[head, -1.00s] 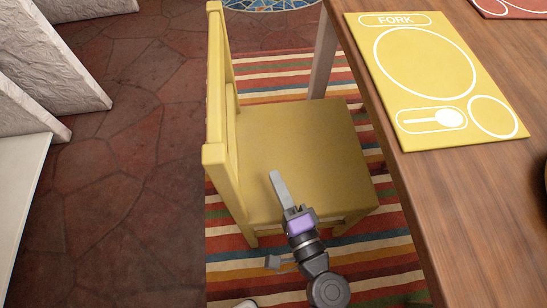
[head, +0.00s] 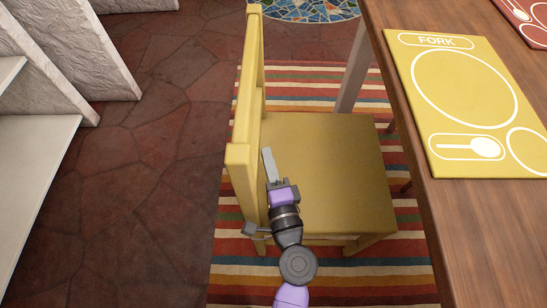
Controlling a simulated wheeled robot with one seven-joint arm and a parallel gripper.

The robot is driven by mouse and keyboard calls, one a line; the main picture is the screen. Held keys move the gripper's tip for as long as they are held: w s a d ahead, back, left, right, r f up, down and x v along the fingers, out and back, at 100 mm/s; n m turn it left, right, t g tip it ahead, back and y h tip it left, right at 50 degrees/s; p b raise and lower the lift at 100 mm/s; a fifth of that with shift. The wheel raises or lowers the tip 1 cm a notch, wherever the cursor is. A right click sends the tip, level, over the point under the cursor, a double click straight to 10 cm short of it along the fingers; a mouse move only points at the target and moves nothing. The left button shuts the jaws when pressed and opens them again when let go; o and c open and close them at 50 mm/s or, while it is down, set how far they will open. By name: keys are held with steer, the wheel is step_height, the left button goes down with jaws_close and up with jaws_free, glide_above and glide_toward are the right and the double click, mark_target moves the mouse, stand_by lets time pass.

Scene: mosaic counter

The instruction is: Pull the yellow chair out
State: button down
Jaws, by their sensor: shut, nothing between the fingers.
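The yellow chair (head: 335,165) stands upright on a striped rug, its seat toward the wooden table (head: 450,215) on the right and its backrest (head: 243,120) on the left. My gripper (head: 268,157) is over the left part of the seat, close to the inner side of the backrest. Its fingers are together and hold nothing. I cannot tell whether the fingers touch the backrest. My gripper and arm hide the near left part of the seat.
A yellow placemat (head: 462,95) marked FORK lies on the table. The striped rug (head: 310,75) lies under the chair. Open stone floor (head: 160,180) is left of the chair, with white shelving (head: 40,150) at the far left.

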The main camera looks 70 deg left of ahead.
steer(key=s+a, duration=0.2)
steer(key=s, duration=0.5)
steer(key=shift+a+b, duration=0.3)
steer(key=shift+a, duration=0.05)
